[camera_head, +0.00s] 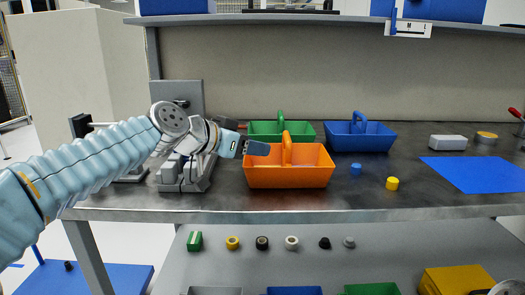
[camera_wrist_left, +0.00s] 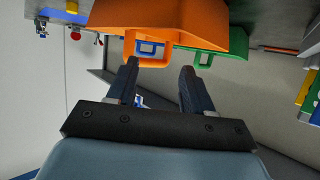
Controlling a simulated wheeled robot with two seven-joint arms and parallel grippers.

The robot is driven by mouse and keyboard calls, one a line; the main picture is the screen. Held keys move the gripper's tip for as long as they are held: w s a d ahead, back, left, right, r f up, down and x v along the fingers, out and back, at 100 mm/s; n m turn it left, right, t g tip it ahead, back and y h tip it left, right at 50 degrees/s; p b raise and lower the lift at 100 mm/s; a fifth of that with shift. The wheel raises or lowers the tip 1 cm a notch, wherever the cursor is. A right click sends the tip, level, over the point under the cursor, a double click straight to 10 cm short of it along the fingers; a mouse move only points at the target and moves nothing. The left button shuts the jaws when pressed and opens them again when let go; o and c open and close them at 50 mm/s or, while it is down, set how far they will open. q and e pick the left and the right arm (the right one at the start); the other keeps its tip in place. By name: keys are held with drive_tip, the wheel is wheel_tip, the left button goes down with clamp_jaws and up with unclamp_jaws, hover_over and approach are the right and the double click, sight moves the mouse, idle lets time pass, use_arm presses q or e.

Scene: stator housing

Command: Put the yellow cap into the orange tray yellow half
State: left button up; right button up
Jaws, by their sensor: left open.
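The yellow cap (camera_head: 392,184) stands on the dark tabletop, right of the orange tray (camera_head: 289,179). The orange tray has an upright handle in its middle; its inside is mostly hidden, and I cannot tell which half is the yellow one. My left gripper (camera_head: 258,148) is at the tray's left rear rim, pointing right; I cannot tell whether it touches. In the left wrist view my left gripper (camera_wrist_left: 160,72) is open with nothing between its fingers, and the orange tray (camera_wrist_left: 165,17) is beyond the fingertips. The right gripper is out of view.
A blue cap (camera_head: 355,169) stands between the orange tray and the yellow cap. A green tray (camera_head: 264,128) and a blue tray (camera_head: 362,138) stand behind. A blue mat (camera_head: 478,173) and a pale box (camera_head: 448,142) lie at the right. The tabletop around the yellow cap is clear.

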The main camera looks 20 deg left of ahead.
use_arm(q)
drive_tip(key=v, duration=0.7)
drive_tip(key=shift+s+a+b, duration=0.2)
drive_tip(key=shift+s+b, duration=0.1)
drive_tip(key=shift+b, duration=0.15)
drive_tip(key=shift+r, duration=0.1)
